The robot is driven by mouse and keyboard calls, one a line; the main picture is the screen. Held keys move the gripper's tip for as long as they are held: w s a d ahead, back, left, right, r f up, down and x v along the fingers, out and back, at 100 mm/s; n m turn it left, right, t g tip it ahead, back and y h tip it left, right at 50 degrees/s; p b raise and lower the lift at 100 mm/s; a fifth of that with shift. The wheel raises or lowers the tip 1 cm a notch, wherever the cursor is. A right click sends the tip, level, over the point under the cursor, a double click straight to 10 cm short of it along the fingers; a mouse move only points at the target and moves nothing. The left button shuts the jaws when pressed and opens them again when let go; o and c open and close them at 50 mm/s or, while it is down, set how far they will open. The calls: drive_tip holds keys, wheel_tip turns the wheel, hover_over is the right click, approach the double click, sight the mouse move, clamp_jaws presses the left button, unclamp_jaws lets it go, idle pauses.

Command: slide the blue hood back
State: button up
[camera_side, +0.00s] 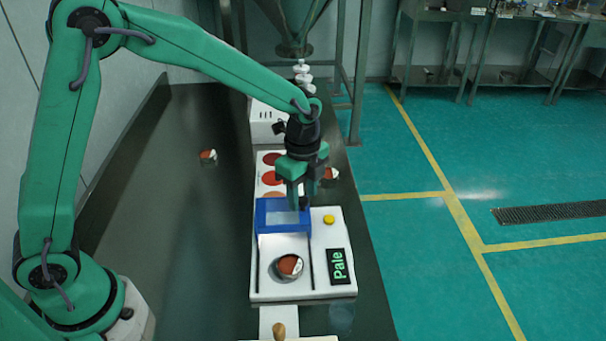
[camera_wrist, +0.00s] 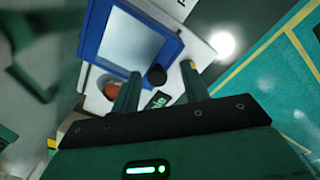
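The blue hood (camera_side: 268,204) is a blue frame with a clear window, at the back end of the white machine (camera_side: 333,218). In front of it, a round dish with reddish-brown contents (camera_side: 289,266) lies uncovered between two dark rails. My gripper (camera_side: 299,203) is low at the hood's back right edge. In the wrist view, the hood (camera_wrist: 92,28) fills the upper left. My gripper's two fingers (camera_wrist: 158,78) stand apart, with a dark round knob (camera_wrist: 156,75) seen between them. I cannot tell whether either finger touches the knob.
A yellow button (camera_side: 329,219) and a display reading "Pale" (camera_side: 337,266) are on the machine's right side. A card with red discs (camera_side: 264,168) lies behind. Small reddish-brown pieces lie on the dark bench, one at left (camera_side: 208,155), one at right (camera_side: 331,173). The bench's left side is largely clear.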

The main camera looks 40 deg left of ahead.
drive_tip(key=shift+r, duration=0.1)
drive_tip(key=shift+r, duration=3.85)
drive_tip(key=s+a+r+n+t, duration=0.3)
drive_tip(key=s+a+r+n, duration=0.55)
drive_tip(key=s, duration=0.25)
drive_tip(key=s+a+n+t, duration=0.2)
drive_tip(key=s+a+n, duration=0.1)
drive_tip(key=s+n, duration=0.6)
drive_tip(key=shift+s+a+f+t, duration=0.3)
drive_tip(key=shift+s+a+f, duration=0.1)
drive_tip(key=shift+s, duration=0.15)
